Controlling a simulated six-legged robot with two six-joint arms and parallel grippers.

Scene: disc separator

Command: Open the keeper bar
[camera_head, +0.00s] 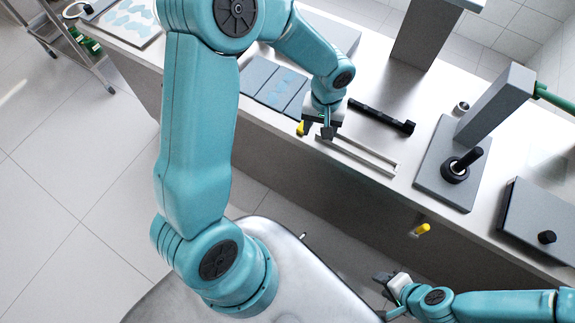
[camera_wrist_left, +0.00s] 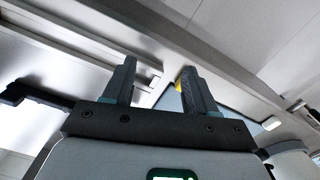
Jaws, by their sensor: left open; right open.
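A black bar (camera_head: 383,116), which looks like the keeper bar, lies on the bench behind a pale metal slotted rail (camera_head: 362,155). A dark bar (camera_wrist_left: 38,95), probably the same one, shows at the left of the left wrist view. My left gripper (camera_head: 319,129) is open and empty at the bench's front edge, pointing down, to the left of the bar and apart from it. Its two fingers (camera_wrist_left: 158,75) stand apart in the wrist view. My right gripper (camera_head: 386,284) is open, low in front of the bench, away from the bar.
A grey plate with a black knob (camera_head: 455,170) and a post (camera_head: 495,104) stand to the right. Blue panels (camera_head: 276,85) lie to the left.

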